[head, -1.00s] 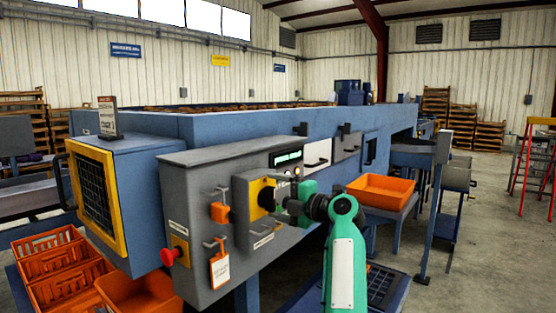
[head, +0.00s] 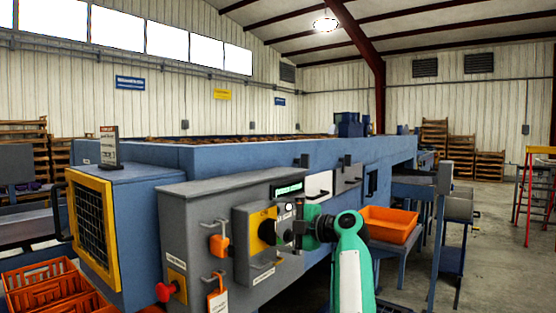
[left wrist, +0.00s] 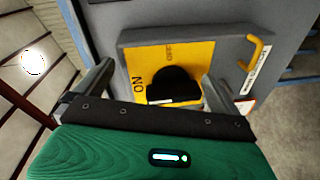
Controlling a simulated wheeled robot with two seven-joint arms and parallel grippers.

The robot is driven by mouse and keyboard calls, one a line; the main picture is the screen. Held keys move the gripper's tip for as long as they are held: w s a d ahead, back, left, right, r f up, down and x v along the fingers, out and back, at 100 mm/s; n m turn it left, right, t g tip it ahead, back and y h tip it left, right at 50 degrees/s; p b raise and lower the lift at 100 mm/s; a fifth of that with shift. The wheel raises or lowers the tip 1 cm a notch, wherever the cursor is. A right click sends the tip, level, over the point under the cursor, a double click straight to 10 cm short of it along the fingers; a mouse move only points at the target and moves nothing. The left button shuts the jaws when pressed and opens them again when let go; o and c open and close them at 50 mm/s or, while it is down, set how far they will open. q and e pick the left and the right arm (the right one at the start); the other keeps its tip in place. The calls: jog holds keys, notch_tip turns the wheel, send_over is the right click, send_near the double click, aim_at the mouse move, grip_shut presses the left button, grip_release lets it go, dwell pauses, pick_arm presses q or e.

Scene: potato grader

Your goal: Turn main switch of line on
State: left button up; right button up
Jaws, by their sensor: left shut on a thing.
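The main switch is a black rotary knob (head: 268,232) on a yellow plate (head: 258,217), set in a grey box on the control cabinet (head: 200,200). My left gripper (head: 283,231) is at the knob, coming from the right. In the left wrist view the knob (left wrist: 176,86) sits between the two fingers, which close on its sides. A white mark shows on the knob's near edge. The word ON is readable on the plate (left wrist: 140,62) to the left of the knob. My right gripper is out of view.
Left of the switch, an orange padlock (head: 219,244) hangs on a hook, with a red stop button (head: 166,291) and an orange-and-white tag (head: 218,300) below. A lit green display (head: 288,188) is above right. An orange crate (head: 390,225) stands right of my arm.

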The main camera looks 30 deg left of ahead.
pick_arm(q)
jog(key=s+r+n+t+y, duration=0.1)
jog(key=s+r+n, duration=0.1)
jog(key=r, duration=1.7)
jog(key=shift+s+d, duration=0.15)
jog(key=shift+s, duration=0.4)
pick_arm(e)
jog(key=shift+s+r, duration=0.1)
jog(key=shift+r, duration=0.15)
pick_arm(q)
jog(key=w+f, duration=0.1)
jog(key=f, duration=0.4)
jog(key=w+f+m, duration=0.1)
jog(key=f, duration=0.5)
jog(key=w+f+m, duration=0.1)
jog(key=f, duration=0.5)
jog(key=shift+w+f+g+h, duration=0.15)
jog(key=shift+f+g+h, duration=0.1)
jog(key=shift+g+h, duration=0.05)
jog(key=s+d+f+p, duration=0.1)
jog(key=d, duration=1.5)
jog(key=shift+s+d+f, duration=0.15)
jog(key=shift+d, duration=0.1)
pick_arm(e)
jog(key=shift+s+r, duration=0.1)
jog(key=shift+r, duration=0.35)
